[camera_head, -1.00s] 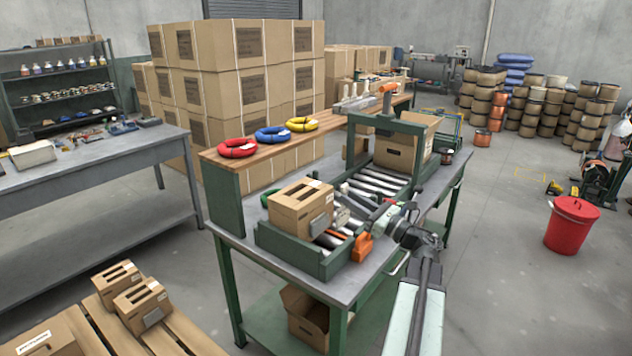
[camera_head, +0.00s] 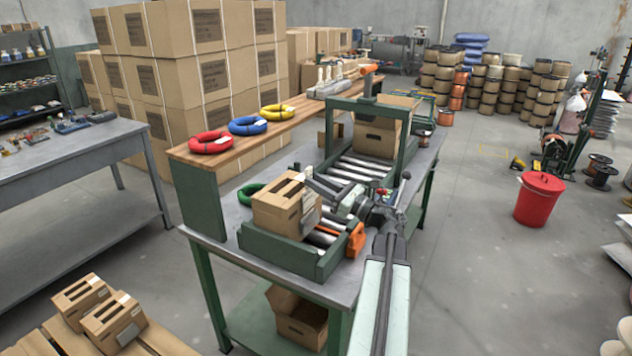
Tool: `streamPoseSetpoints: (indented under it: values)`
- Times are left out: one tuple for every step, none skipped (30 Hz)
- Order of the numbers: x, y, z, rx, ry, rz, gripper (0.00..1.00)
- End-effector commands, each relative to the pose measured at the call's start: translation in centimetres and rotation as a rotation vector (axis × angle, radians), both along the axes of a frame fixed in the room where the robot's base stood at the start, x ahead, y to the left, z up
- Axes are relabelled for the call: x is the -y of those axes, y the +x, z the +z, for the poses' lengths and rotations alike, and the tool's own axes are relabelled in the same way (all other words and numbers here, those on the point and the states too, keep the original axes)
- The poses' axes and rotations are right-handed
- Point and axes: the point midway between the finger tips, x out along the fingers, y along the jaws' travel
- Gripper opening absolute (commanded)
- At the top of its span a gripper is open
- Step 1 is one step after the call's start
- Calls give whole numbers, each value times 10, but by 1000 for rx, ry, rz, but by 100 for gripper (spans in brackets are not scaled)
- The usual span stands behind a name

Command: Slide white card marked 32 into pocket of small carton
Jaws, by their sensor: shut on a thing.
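The small carton (camera_head: 277,210) is a brown box with slots in its top. It sits at the near end of the roller conveyor on the workbench. A grey pocket (camera_head: 311,222) is on its right-hand face. My gripper (camera_head: 314,194) is at that face, just above the pocket, and is shut on a small pale card (camera_head: 308,202). The card is close to the carton face; the number on it is too small to read. I cannot tell whether its lower edge is inside the pocket.
A green frame (camera_head: 371,107) stands over the rollers, with a larger open carton (camera_head: 379,136) behind. An orange tool (camera_head: 355,240) lies beside the rollers. Red (camera_head: 211,142), blue (camera_head: 248,126) and yellow (camera_head: 277,111) coils rest on the wooden shelf. A red bin (camera_head: 539,199) stands on the floor.

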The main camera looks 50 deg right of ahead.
Motion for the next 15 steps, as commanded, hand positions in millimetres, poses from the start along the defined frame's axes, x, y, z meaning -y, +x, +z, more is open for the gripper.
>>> streamPoseSetpoints:
  values:
    - [-1,1,-9,0,-1,2,0]
    - [-1,1,-12,0,0,3,0]
    - [-2,2,-16,0,0,3,0]
    - [-2,2,-19,0,0,4,0]
    - [-3,2,-22,0,0,5,0]
    - [-3,2,-26,0,0,5,0]
    - [-3,3,-28,0,0,5,0]
    - [-4,3,-31,-1,-1,6,0]
    - [-4,3,-34,-1,0,6,0]
    - [-4,3,-36,-1,0,6,0]
    - [-4,3,-38,-1,0,7,0]
    - [-4,3,-39,0,0,7,0]
    - [-4,3,-40,0,0,7,0]
    - [-4,3,-40,0,0,7,0]
    - [-4,4,-40,0,0,7,0]
